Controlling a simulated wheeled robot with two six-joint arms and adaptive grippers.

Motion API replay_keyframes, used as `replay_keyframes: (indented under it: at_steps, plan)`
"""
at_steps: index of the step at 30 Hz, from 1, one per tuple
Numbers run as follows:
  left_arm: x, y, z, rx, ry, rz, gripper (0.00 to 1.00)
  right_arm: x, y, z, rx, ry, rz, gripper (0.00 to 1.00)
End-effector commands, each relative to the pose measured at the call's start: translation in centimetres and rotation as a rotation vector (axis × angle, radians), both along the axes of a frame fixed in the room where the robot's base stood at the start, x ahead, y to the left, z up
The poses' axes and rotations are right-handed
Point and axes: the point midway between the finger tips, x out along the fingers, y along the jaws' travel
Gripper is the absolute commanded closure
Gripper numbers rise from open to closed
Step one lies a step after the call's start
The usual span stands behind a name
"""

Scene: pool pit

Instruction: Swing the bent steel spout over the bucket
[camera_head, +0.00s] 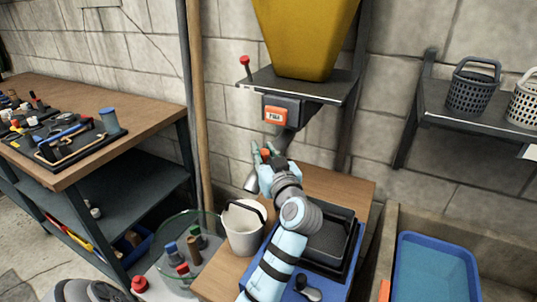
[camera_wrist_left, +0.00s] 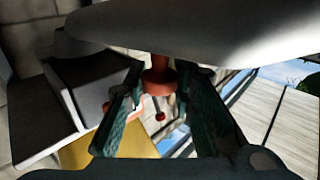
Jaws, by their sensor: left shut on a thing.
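The bent steel spout (camera_head: 251,183) hangs below the dispenser shelf, its grey end pointing down. In the head view this end shows above the white bucket (camera_head: 243,231); I cannot tell whether it is directly over the opening. The bucket stands on the wooden bench with its dark handle on the rim. My left gripper (camera_head: 264,156) is shut on the spout's orange-red knob. In the left wrist view the knob (camera_wrist_left: 158,78) sits between my green fingers, below the large grey spout (camera_wrist_left: 200,25). My arm hides part of the spout. My right gripper is not in view.
A yellow hopper (camera_head: 305,35) stands on the metal shelf (camera_head: 330,88) above. A round glass tray (camera_head: 165,258) with several bottles is left of the bucket, a black tray (camera_head: 335,240) right of it. A wooden pole (camera_head: 196,100) rises at the left.

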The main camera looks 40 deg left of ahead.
Motion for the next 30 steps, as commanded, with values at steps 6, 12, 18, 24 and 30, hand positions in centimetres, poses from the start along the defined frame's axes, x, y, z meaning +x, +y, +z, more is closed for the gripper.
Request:
replay_keyframes:
  at_steps: [6,12,18,24,30]
  plan:
    - [0.0,0.0,0.0,-0.001,0.002,0.000,1.00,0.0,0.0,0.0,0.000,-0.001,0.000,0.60]
    - [0.1,-0.1,0.0,-0.001,0.002,-0.003,0.57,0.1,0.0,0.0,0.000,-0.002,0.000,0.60]
    - [0.1,-0.1,0.0,0.000,0.001,-0.004,0.57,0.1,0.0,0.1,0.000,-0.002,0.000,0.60]
    - [0.2,-0.1,1.9,-0.001,-0.005,-0.004,0.57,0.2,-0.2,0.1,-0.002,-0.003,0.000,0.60]
    - [0.1,-0.1,7.0,-0.002,-0.006,-0.003,0.57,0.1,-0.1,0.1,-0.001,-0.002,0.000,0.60]
